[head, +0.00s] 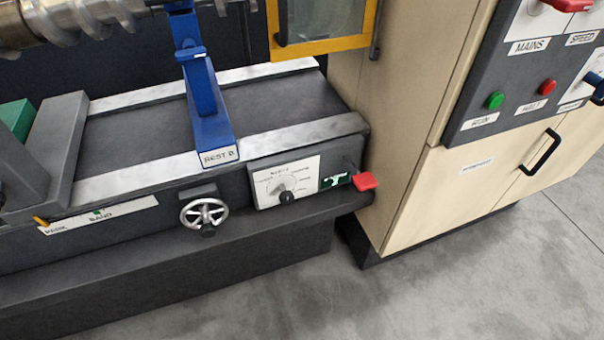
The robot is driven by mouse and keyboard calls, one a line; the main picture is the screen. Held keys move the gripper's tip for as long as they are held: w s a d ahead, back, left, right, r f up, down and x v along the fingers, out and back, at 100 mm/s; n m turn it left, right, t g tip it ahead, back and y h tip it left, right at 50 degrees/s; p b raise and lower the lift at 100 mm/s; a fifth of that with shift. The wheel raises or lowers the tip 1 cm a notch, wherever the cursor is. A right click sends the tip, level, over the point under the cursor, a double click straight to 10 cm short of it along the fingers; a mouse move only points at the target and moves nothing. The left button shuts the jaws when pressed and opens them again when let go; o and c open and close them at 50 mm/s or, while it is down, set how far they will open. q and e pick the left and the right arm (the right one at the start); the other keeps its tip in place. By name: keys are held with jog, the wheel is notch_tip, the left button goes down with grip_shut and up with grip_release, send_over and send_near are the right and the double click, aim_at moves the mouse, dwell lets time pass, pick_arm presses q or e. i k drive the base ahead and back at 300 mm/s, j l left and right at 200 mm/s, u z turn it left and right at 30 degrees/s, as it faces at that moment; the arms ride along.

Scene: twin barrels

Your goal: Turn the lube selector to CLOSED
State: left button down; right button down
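No plate in the head view reads clearly as the lube selector. A white dial plate with a dark knob (286,196) sits on the front of the machine bed; its small lettering is too blurred to read. Neither of my grippers is in view.
A handwheel (204,214) sits left of the dial, below the blue REST B support (205,100). Grey floor (420,295) in front is clear.

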aim_at(286, 198)
jog(key=k+z, duration=0.35)
jog(key=z, duration=0.15)
jog(key=k+l+z, duration=0.15)
jog(key=k+z, duration=0.15)
jog(key=z, duration=0.2)
